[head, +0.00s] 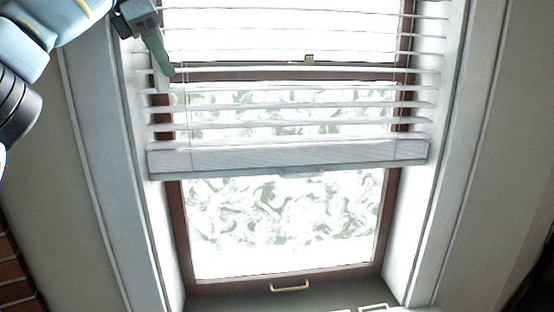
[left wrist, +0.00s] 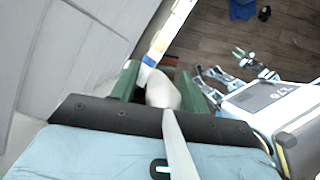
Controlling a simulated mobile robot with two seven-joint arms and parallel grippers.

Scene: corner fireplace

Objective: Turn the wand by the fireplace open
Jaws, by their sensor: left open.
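The white blind wand (left wrist: 163,92) shows in the left wrist view, its thick end between my left gripper's green fingers and its thin shaft running toward the camera. In the head view a short white piece (head: 161,79), likely the wand, hangs at the blind's left end. My left gripper (head: 159,56) is at the upper left of the blind; in the wrist view it (left wrist: 158,88) is open around the wand. I cannot tell whether either finger touches it. A small jointed part with green tips, perhaps my right gripper (left wrist: 252,66), shows far below in the wrist view.
The white slatted blind (head: 290,153) covers the upper part of the brown-framed window (head: 285,220). The window has a brass handle (head: 289,287). White side trim (head: 95,130) stands close to my left arm. Brick (head: 12,270) shows at lower left.

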